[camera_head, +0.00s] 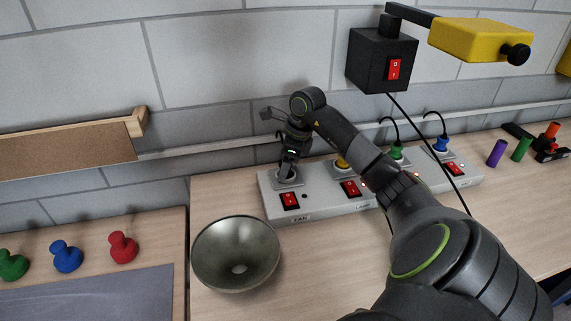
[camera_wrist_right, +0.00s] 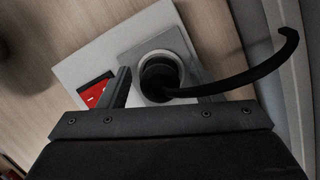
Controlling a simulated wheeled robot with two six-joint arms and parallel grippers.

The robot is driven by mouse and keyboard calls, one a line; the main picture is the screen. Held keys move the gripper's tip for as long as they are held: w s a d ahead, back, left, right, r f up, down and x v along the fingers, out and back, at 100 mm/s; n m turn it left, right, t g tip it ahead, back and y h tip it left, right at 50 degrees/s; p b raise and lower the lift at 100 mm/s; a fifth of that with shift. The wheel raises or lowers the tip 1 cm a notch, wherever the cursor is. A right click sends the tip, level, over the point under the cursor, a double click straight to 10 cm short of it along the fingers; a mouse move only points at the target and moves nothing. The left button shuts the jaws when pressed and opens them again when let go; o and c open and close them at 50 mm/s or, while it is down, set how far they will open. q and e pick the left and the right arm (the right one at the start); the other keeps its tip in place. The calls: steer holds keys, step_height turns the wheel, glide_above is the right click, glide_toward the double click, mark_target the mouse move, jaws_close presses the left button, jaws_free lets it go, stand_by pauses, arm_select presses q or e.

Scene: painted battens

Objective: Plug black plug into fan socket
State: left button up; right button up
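The fan socket is at the left end of the white power strip (camera_head: 330,208), above the "FAN" label. In the right wrist view the round grey socket (camera_wrist_right: 181,52) surrounds the black plug (camera_wrist_right: 157,75), whose black cable (camera_wrist_right: 245,82) curves off to the right. The plug sits in the socket's opening; I cannot tell how deep. My right gripper (camera_head: 289,165) is directly over this socket. In the wrist view its fingers stand apart on either side of the plug, with gaps visible, so it looks open. In the head view the gripper mostly hides the plug. My left gripper is out of view.
Yellow (camera_head: 342,162), green (camera_head: 397,152) and blue (camera_head: 441,144) plugs sit along the strip beside red switches. A metal bowl (camera_head: 236,253) stands in front of the strip's left end. A black switch box (camera_head: 381,60) hangs above. My right arm crosses over the strip.

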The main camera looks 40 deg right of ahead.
steer(key=b+v, duration=0.1)
steer(key=v, duration=1.6)
steer(key=shift+r+b, duration=0.25)
steer(key=shift+b, duration=0.1)
steer(key=shift+w+f, duration=0.1)
